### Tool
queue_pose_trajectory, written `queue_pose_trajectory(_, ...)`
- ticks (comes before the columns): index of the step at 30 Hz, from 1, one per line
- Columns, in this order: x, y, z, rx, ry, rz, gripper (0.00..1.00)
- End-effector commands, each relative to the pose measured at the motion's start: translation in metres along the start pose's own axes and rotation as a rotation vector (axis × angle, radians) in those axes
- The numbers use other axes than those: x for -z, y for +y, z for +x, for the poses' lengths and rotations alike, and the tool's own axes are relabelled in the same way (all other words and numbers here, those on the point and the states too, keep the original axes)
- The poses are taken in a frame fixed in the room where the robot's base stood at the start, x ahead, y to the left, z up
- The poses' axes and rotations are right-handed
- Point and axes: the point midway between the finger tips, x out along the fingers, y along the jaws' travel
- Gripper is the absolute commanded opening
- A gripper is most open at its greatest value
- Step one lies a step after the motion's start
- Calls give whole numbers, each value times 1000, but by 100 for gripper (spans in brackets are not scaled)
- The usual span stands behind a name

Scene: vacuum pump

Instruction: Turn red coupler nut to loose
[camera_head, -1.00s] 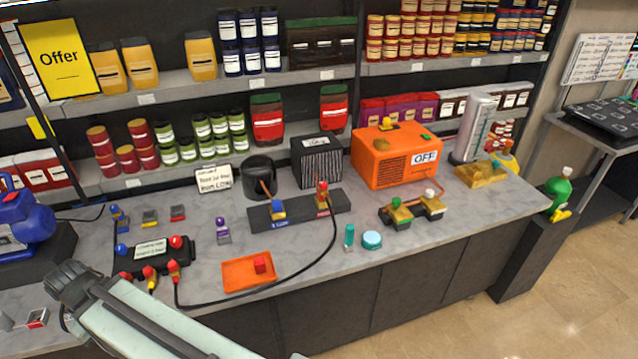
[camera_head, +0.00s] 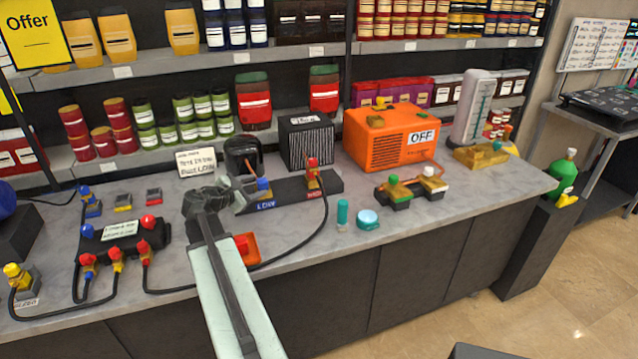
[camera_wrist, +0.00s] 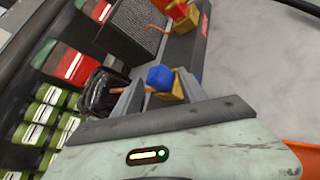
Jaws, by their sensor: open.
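The red coupler nut (camera_head: 312,163) stands upright on a yellow fitting at the right end of the dark block (camera_head: 326,184), by a red label. In the wrist view its red and yellow parts (camera_wrist: 181,11) show at the top edge. The blue coupler (camera_head: 263,185) stands left of it, by a blue label. My gripper (camera_head: 236,194) is open, left of the blue coupler and well apart from the red one. In the wrist view the blue coupler (camera_wrist: 160,77) appears between or just beyond my open fingers (camera_wrist: 160,93); contact cannot be told.
A black hose (camera_head: 322,215) curves from the red coupler along the bench front. The manifold with red and blue knobs (camera_head: 125,232) lies left. An orange tray (camera_head: 251,249) is partly behind my arm. The orange pump (camera_head: 388,137) reads OFF. Bench front right (camera_head: 470,212) is clear.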

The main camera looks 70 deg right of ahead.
Motion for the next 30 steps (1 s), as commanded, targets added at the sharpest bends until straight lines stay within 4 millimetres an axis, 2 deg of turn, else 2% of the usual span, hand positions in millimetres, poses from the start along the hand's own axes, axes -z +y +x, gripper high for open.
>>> queue_pose_trajectory(1, -16, -18, 41, -9, -85, -107, 49)
queue_pose_trajectory(3, -52, -29, 77, -17, -189, -269, 49)
queue_pose_trajectory(6, -89, -42, 110, -9, -295, -454, 49)
queue_pose_trajectory(10, -112, -48, 125, 2, -353, -569, 49)
queue_pose_trajectory(17, -118, -46, 131, 4, -359, -581, 49)
queue_pose_trajectory(30, -141, -39, 196, 6, -358, -577, 49)
